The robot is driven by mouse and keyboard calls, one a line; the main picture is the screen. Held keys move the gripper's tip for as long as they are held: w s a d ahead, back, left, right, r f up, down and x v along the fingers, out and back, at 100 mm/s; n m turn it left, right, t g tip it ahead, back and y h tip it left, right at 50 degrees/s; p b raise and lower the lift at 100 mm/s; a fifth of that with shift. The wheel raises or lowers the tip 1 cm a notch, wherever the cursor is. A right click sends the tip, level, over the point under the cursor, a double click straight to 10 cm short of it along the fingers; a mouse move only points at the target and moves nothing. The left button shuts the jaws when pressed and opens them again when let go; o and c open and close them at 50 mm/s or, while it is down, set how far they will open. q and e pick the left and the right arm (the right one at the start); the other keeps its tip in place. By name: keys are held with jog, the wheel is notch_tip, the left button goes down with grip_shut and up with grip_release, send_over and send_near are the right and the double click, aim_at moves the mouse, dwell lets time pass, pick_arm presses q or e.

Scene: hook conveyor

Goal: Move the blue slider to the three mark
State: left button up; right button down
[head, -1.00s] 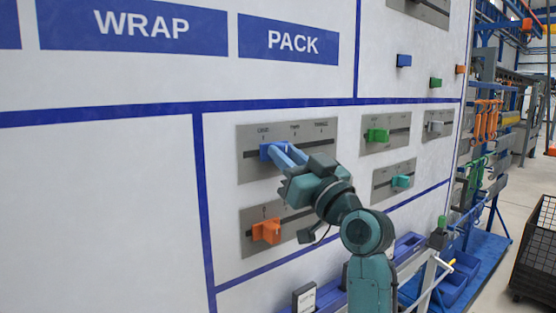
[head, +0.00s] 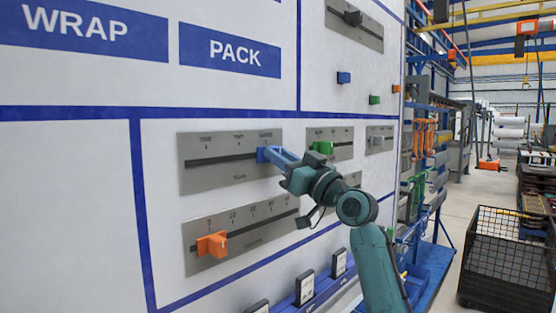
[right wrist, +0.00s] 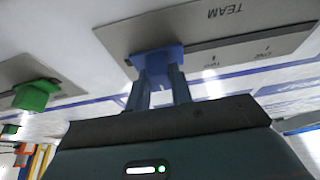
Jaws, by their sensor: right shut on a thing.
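The blue slider (head: 263,155) is at the right end of the slot in the upper grey plate (head: 215,177), below the rightmost of its three small labels. My right gripper (head: 279,157) reaches in from the right, its fingers shut on the slider. In the right wrist view the slider (right wrist: 158,58) sits between the two fingertips (right wrist: 159,76), against the plate marked TEAM. That view is upside down, and the label TWO shows to the right of the slider. My left gripper is out of view.
An orange slider (head: 212,245) sits on the plate below. A black mesh cage (head: 508,260) stands on the floor at the right.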

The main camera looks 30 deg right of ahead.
jog(key=shift+d+r, duration=0.1)
jog(key=shift+d, duration=0.1)
jog(key=c, duration=1.2)
grip_release()
jog(key=shift+c, duration=0.2)
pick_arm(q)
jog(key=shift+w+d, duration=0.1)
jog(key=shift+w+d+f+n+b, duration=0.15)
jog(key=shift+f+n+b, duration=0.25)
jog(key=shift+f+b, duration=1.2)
pick_arm(e)
jog(key=v, duration=1.3)
jog(key=shift+f+b, duration=0.2)
jog(key=shift+b, duration=0.2)
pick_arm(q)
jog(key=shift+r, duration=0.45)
